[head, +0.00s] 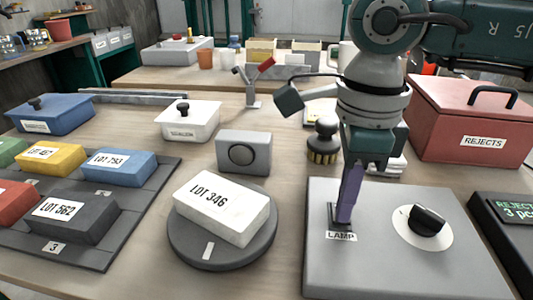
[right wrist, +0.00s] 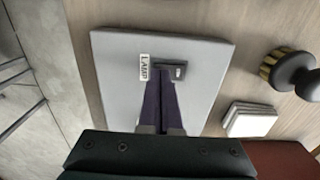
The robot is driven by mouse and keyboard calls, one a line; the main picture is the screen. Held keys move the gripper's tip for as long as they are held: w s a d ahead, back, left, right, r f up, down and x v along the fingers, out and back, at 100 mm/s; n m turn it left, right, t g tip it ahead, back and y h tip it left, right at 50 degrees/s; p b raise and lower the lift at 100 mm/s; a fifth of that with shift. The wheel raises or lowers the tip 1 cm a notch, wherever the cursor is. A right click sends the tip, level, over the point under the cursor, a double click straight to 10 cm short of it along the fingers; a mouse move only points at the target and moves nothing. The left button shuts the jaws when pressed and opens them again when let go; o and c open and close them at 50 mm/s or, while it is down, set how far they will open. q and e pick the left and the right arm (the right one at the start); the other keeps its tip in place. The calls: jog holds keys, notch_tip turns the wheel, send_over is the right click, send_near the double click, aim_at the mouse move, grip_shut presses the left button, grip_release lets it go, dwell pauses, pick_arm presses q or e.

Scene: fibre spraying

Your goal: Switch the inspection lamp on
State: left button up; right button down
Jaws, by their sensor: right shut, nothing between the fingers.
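The lamp switch (head: 334,224) is a small dark rocker on a grey panel (head: 385,262), above a white LAMP label (head: 341,237). My right gripper (head: 342,221) is shut and empty, pointing down with its tips at the switch and hiding part of it. In the right wrist view the fingertips (right wrist: 160,72) are at the left part of the dark switch plate (right wrist: 180,70), beside the LAMP label (right wrist: 144,67). I cannot tell whether they touch it or which way the rocker is set. My left gripper is not in view.
A black knob (head: 427,220) on a white dial shares the panel. A white LOT 346 block (head: 222,207) sits on a round grey turntable (head: 190,250) to the left. A red REJECTS box (head: 470,125) and a brush (head: 322,142) stand behind the panel.

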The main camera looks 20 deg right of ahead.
jog(key=shift+f, duration=0.25)
notch_tip(320, 180, up, 7)
jog(key=p, duration=0.5)
jog(key=shift+r, duration=0.1)
dwell(0.6)
